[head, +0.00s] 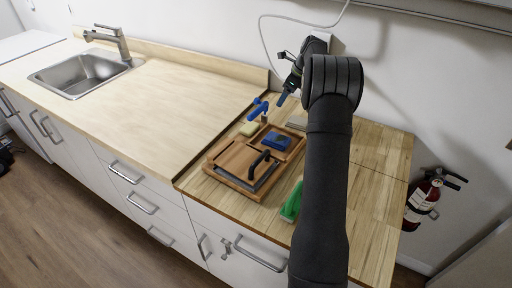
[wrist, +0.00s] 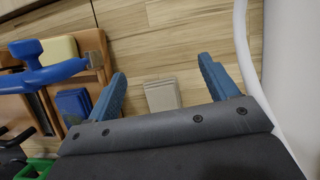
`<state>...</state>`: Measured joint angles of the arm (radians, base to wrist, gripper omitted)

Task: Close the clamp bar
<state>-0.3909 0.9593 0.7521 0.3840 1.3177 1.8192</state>
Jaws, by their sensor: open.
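A wooden board (head: 224,154) lies on the counter. A black arched handle (head: 260,163) over a dark grey strip on its front part looks like the clamp bar; I cannot tell how far it is raised. In the wrist view only a dark part (wrist: 12,143) shows at the lower left edge. My gripper (head: 282,99) is above the counter behind the board, apart from the handle. In the wrist view my gripper (wrist: 163,68) has its blue fingers wide apart, with nothing held between them.
A blue T-shaped thing (head: 258,107), yellow block (head: 249,129) and blue block (head: 277,141) are at the board's back part. A green thing (head: 291,203) lies right of the board. A grey block (wrist: 162,94) lies beyond my fingers. Left counter is clear up to the sink (head: 83,72).

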